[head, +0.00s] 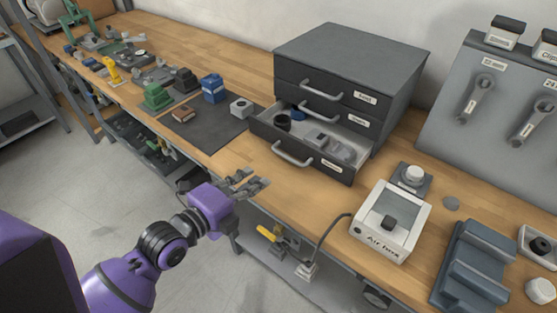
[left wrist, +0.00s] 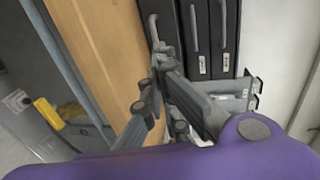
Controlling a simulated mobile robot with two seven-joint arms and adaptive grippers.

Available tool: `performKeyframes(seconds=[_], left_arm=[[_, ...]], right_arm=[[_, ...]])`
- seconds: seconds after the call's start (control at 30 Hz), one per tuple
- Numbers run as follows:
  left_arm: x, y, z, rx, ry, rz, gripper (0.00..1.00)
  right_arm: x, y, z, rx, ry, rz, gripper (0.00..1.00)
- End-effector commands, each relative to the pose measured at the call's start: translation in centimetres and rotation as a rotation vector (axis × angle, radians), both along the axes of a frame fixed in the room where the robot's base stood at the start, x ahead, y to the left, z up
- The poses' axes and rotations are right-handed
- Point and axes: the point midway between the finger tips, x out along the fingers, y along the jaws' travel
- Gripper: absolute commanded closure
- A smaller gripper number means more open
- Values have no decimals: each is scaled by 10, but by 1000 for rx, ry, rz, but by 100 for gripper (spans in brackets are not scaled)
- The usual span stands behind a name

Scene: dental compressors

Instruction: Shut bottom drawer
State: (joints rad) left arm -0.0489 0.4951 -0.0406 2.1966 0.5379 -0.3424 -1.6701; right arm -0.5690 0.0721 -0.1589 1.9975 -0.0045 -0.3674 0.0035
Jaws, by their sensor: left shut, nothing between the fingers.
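The dark grey drawer cabinet (head: 350,62) stands on the wooden workbench. Its bottom drawer (head: 306,160) is pulled out and holds several small parts; its front carries a curved grey handle (head: 291,154). The two drawers above it are closed. My left gripper (head: 256,184) is shut and empty, just in front and to the left of the bottom drawer, apart from its handle in the head view. In the left wrist view the gripper fingers (left wrist: 160,85) partly cover the open drawer (left wrist: 232,92). My right gripper is not in view.
A white air box (head: 391,222) stands on the bench right of the cabinet. A dark mat (head: 208,124) with small blocks lies to the left. A wrench panel (head: 500,95) stands at the right. The bench strip before the drawer is mostly clear.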

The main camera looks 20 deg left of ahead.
Motion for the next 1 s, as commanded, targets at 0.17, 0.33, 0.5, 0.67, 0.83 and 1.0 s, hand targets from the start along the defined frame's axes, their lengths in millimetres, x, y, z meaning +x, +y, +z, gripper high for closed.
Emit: performKeyframes(seconds=[0.17, 0.33, 0.5, 0.67, 0.83, 1.0], left_arm=[[39, -14, -4, -6, -5, 0, 100], [69, -25, -11, -5, -2, 1, 100], [89, -32, -17, -5, -2, 1, 100], [96, -34, -20, -1, -1, 0, 100], [97, -34, -21, 0, 0, 0, 100], [97, -34, -21, -1, 0, 0, 100]], right_arm=[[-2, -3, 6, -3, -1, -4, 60], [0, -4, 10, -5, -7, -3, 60], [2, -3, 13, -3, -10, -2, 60], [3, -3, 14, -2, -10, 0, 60], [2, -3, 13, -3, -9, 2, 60], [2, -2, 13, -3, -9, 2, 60]])
